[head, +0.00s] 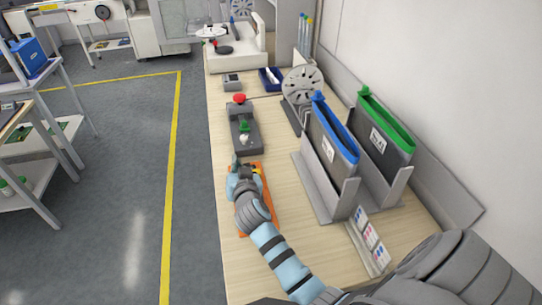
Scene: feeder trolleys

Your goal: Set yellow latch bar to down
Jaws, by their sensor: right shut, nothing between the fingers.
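An orange plate (266,205) lies on the wooden bench, partly covered by my right arm. A small yellow piece (256,171), which looks like the latch bar, shows at the plate's far end beside my gripper. It is too small and too hidden to tell whether it is up or down. My right gripper (238,165) is shut and empty over the far left end of the plate. I cannot tell whether it touches the yellow piece. My left gripper is out of view.
Blue (338,136) and green (391,122) feeder cassettes stand in grey holders to the right. A slotted reel (302,86) stands behind. The bench's left edge is close to my gripper.

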